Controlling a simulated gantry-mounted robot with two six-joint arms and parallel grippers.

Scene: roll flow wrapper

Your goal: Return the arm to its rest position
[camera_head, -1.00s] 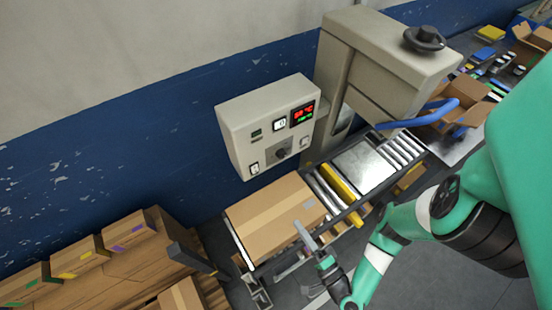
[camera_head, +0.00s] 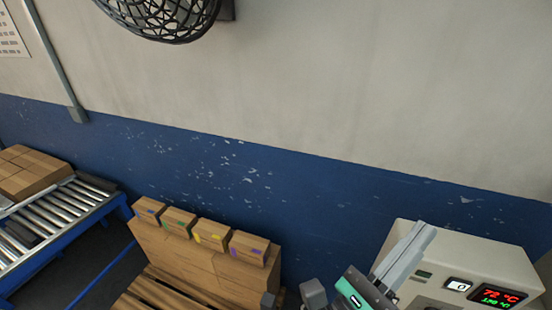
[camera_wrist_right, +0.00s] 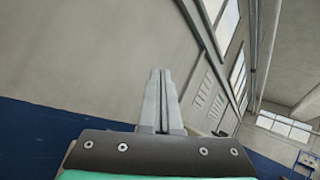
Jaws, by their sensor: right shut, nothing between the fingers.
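My right gripper (camera_head: 422,236) rises from the bottom of the head view, in front of the left part of the control box. Its two grey fingers point up and lie together, with nothing between them. In the right wrist view the fingers (camera_wrist_right: 158,75) are also closed side by side, with only wall, windows and ceiling beyond them. The green arm behind the gripper is mostly cut off by the lower edge of the head view. My left gripper does not show.
A control box (camera_head: 480,265) with red and green digits stands at the lower right. Boxes with coloured labels (camera_head: 210,234) sit on stacked cartons on a pallet (camera_head: 150,295). A roller conveyor (camera_head: 55,220) carries cartons (camera_head: 28,172) at left. A black wire cage (camera_head: 165,15) hangs above.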

